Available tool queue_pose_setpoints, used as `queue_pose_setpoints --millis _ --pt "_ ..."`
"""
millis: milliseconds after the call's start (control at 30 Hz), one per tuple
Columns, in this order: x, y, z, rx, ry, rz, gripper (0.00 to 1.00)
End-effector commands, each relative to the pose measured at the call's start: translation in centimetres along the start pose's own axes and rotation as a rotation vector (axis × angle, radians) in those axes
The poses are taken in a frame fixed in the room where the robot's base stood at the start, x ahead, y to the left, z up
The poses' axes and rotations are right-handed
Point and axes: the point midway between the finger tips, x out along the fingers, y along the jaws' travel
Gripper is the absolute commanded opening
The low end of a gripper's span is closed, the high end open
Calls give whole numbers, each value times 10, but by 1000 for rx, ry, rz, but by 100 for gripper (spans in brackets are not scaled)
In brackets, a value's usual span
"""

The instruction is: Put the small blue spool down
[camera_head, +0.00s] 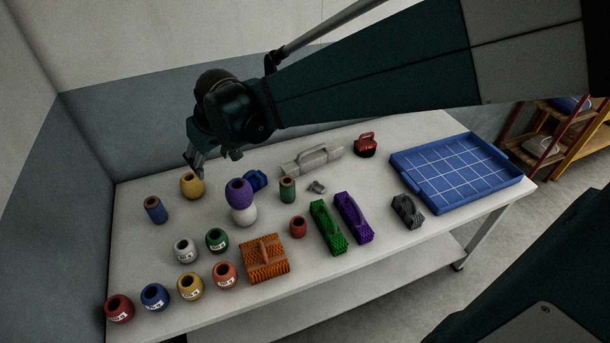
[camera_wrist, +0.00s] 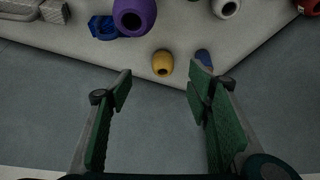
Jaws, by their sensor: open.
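The small blue spool (camera_head: 155,210) has a brown top and stands upright on the table, near its back left edge. In the wrist view the spool (camera_wrist: 204,57) is partly hidden behind the right finger. My gripper (camera_head: 194,163) is open and empty, above the back edge, up and to the right of the spool. A yellow float (camera_head: 192,186) sits just below my gripper in the head view.
A purple float (camera_head: 239,192) rests on a white one (camera_head: 243,216). A blue gridded tray (camera_head: 400,174) lies at the right. Bare table lies around the spool.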

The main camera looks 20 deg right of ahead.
Motion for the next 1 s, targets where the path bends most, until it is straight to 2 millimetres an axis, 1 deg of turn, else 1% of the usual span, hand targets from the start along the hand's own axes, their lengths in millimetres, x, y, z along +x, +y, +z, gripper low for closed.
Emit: queue_pose_setpoints --millis 33,100,400,700,1000 --pt "-10 6 8 13 4 7 50" --pt "-22 14 18 29 9 15 50" --pt "-67 41 62 95 33 53 50" --pt "-105 62 111 161 58 90 50" --pt "-134 77 163 228 83 127 50"
